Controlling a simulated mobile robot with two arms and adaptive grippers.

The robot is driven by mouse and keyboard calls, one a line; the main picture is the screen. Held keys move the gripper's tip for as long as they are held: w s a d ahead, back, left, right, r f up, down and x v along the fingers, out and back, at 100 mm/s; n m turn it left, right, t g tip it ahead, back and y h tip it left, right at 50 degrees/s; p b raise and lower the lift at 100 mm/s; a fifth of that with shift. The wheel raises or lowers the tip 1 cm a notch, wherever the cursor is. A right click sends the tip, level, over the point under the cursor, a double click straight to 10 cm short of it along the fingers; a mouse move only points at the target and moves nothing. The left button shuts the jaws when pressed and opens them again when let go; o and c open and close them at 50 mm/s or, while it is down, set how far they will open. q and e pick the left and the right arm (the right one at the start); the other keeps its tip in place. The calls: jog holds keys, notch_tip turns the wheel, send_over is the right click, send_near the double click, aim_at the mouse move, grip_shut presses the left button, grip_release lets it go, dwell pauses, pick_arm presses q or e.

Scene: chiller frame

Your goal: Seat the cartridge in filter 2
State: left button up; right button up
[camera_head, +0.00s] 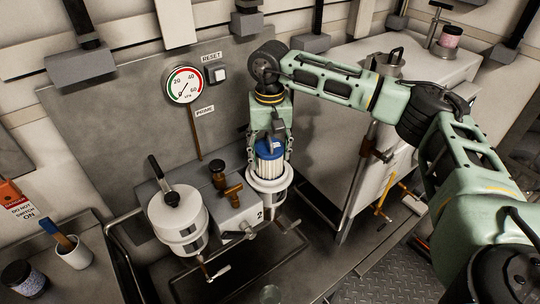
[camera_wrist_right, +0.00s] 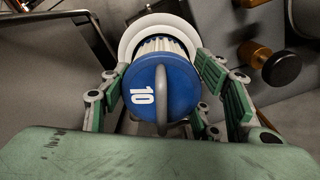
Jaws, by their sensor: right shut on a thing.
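The cartridge (camera_head: 268,169) has a white pleated body and a blue cap with a loop handle. My right gripper (camera_head: 270,151) is shut on it from above, one finger on each side. The white open housing of filter 2 (camera_head: 270,186) is directly below, beside the "2" label. The cartridge's lower end is at or inside its mouth; its depth is hidden. In the right wrist view the blue cap (camera_wrist_right: 162,92) reads "10", with the white housing rim (camera_wrist_right: 130,38) behind the pleats. My left gripper is not in view.
A lidded white housing (camera_head: 178,220) with a black handle stands left of filter 2. Brass valves (camera_head: 232,193) sit between them. A gauge (camera_head: 183,85) and RESET button (camera_head: 216,74) are on the back panel. A metal rail (camera_head: 125,240) runs around the front.

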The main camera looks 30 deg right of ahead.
notch_tip(320, 180, down, 2)
jog(key=shift+f, duration=0.2)
jog(key=shift+f, duration=0.1)
jog(key=shift+f+b, duration=0.4)
jog(key=shift+f, duration=0.1)
jog(key=o, duration=1.2)
jog(key=shift+r, duration=0.15)
